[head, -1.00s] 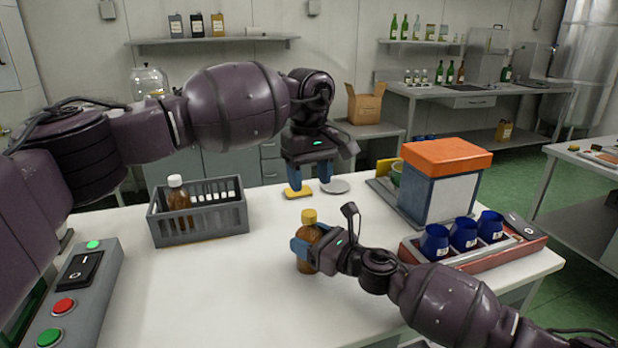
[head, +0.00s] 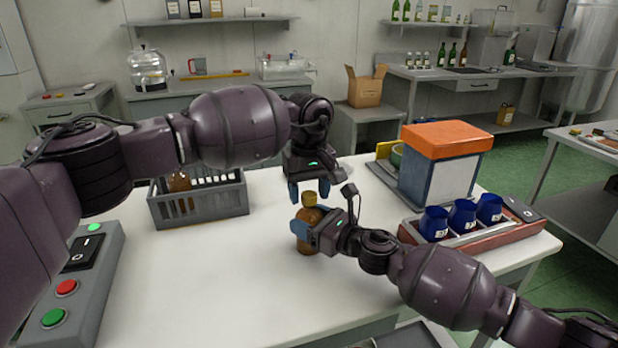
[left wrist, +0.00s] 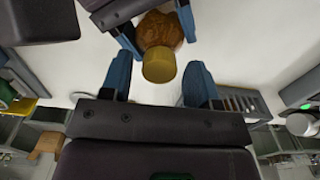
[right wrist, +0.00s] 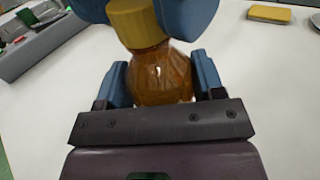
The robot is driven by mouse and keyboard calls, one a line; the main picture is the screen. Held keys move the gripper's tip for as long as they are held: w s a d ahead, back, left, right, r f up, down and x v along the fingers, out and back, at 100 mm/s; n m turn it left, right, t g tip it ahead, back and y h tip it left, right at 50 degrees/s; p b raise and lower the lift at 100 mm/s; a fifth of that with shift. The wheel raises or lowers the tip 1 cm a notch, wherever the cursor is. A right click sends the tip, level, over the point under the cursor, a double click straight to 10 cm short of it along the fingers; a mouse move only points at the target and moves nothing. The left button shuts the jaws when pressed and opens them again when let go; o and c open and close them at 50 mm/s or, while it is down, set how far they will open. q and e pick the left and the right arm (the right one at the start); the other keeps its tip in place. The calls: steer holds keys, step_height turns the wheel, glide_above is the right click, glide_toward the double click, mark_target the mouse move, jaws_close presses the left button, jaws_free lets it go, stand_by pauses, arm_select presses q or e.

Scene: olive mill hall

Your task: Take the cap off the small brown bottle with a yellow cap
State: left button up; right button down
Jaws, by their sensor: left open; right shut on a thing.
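The small brown bottle (head: 305,242) with its yellow cap (head: 308,199) stands upright near the middle of the white table. My right gripper (right wrist: 163,82) is shut on the bottle's body from the right, below the cap. My left gripper (head: 309,190) points down over the bottle and is open. In the left wrist view the cap (left wrist: 158,66) lies between its two fingers, with a gap on each side. The right wrist view shows the cap (right wrist: 137,24) on the bottle's neck, with the left fingers beside it. The bottle's lower part is partly hidden by my right gripper.
A grey crate (head: 205,207) with another brown bottle (head: 180,188) stands at the left. A red tray (head: 495,238) with blue cups is at the right, before an orange-topped box (head: 447,138). A switch panel (head: 100,275) is at the near left. The front middle is clear.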

arm_select(q)
steer(key=shift+f, duration=0.25)
